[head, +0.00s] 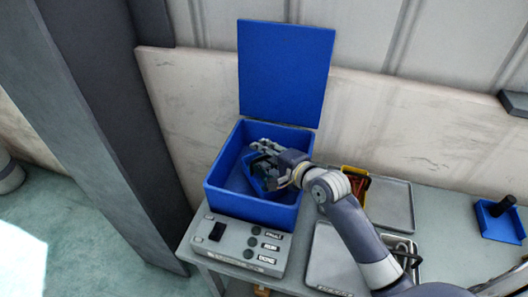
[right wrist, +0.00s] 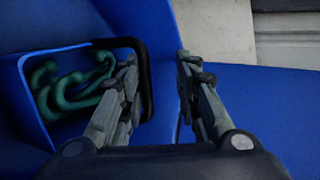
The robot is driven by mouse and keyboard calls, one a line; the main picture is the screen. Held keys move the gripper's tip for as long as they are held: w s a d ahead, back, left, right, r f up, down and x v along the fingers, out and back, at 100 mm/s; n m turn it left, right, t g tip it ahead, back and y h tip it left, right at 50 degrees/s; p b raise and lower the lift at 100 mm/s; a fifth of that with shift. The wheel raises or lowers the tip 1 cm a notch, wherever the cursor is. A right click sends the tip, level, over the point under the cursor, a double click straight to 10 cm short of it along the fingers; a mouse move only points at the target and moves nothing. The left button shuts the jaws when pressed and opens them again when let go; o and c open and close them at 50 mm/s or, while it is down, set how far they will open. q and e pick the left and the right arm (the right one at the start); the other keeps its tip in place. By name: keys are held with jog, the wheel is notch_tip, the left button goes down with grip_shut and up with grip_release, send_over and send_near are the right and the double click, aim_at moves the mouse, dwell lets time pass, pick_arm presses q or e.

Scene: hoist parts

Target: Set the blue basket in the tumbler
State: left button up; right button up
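The tumbler (head: 223,190) is a blue open-topped box with its lid (head: 286,70) raised upright at the back. The blue basket (head: 257,178) is inside it, partly hidden by my right gripper (head: 264,150). In the right wrist view the basket (right wrist: 25,85) holds a dark green coiled thing (right wrist: 70,85) and has a black handle (right wrist: 147,75). My right gripper (right wrist: 158,75) has its fingers apart. The handle passes close by the left finger; I cannot tell whether they touch. Whether the basket rests flat on the tumbler floor is unclear. My left gripper is out of view.
A grey control panel (head: 238,247) with buttons stands in front of the tumbler. Right of it are a yellow container (head: 356,171) with reddish parts, grey trays (head: 392,210) (head: 330,272), and another blue container (head: 500,220). A dark post (head: 95,120) rises at left.

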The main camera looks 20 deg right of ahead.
jog(key=shift+r, duration=1)
jog(key=b+v, duration=0.1)
jog(key=v, duration=1.1)
jog(key=shift+f, duration=0.35)
